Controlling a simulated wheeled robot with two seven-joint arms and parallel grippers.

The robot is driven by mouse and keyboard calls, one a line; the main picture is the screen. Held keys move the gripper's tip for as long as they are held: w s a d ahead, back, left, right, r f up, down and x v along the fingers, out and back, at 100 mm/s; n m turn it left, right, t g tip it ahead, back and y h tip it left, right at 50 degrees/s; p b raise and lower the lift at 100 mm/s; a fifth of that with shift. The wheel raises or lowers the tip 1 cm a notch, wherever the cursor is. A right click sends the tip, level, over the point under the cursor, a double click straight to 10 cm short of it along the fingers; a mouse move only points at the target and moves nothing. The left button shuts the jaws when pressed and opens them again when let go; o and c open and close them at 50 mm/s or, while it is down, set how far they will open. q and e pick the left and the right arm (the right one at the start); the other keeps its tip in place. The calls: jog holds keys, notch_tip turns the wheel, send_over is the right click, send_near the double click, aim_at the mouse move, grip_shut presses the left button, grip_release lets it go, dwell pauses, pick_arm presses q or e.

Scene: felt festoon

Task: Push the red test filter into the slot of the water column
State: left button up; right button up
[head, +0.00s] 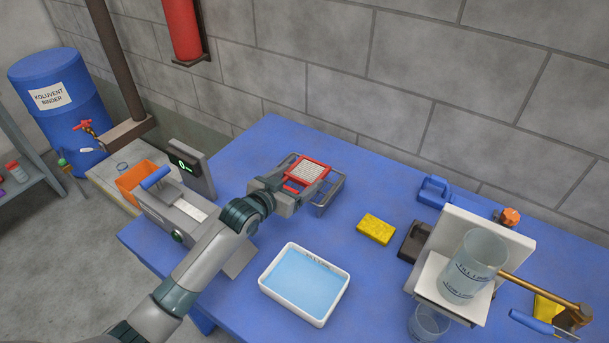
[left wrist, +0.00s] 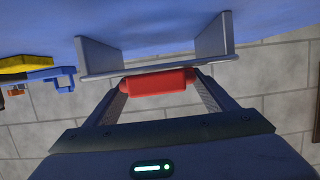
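The red test filter (head: 307,170), a red square frame with a pale mesh, sits at a grey rack (head: 330,190) on the blue table. My left gripper (head: 289,189) is at its near side, with the red handle between the fingers. In the left wrist view the red handle (left wrist: 160,81) fills the space between the fingertips, which seem to touch its ends. The clear water column (head: 475,265), marked with a fill line, stands at the right against a white holder (head: 490,232). Its slot cannot be made out. My right gripper is not in view.
A white tray of blue liquid (head: 323,315) stands at the front. A yellow sponge (head: 376,229) and a dark block (head: 414,242) lie between rack and column. A brass pipe (head: 540,290) runs right of the column.

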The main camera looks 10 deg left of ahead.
aim_at(299, 179)
pick_arm(q)
jog(key=shift+r, duration=0.2)
notch_tip(299, 179, up, 4)
jog(key=shift+f+b, duration=0.25)
jog(key=shift+b, duration=0.45)
jog(key=s+d+r+b, duration=0.1)
jog(key=d+r+b, duration=0.1)
jog(key=d+r, duration=0.5)
jog(key=d, duration=0.4)
jog(key=shift+s+d+b, duration=0.3)
jog(key=shift+s+b, duration=0.05)
jog(key=shift+r, duration=0.1)
